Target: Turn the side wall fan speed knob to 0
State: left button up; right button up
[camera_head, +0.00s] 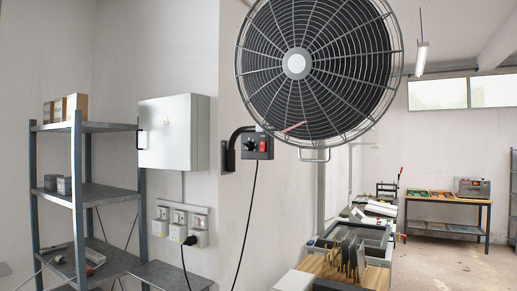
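A large round wall fan (297,64) with a dark wire cage and a light hub fills the upper middle of the head view. A small black control box (257,146) hangs on its bracket at the fan's lower left. A dark round knob (250,145) shows on the left of the box's front, beside a red switch (263,146). The knob is too small for its pointer or numbers to be read. Neither of my grippers is in view, and nothing is touching the box.
A black cable hangs from the box. A grey wall cabinet (174,132) and power sockets (181,222) are to the left, beside a metal shelf (112,126) with boxes. A bench with a plate rack (347,256) stands below the fan. Floor is clear at the right.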

aim_at(247, 146)
jog(key=i+j+z, duration=0.1)
jog(key=j, duration=0.25)
jog(key=i+j+z, duration=0.1)
jog(key=i+j, duration=0.15)
jog(key=i+j+z, duration=0.15)
jog(key=j, duration=0.35)
jog(key=i+j+z, duration=0.1)
jog(key=j, duration=0.25)
jog(key=i+j+z, duration=0.1)
jog(key=j, duration=0.3)
jog(key=i+j+z, duration=0.1)
jog(key=j, duration=0.35)
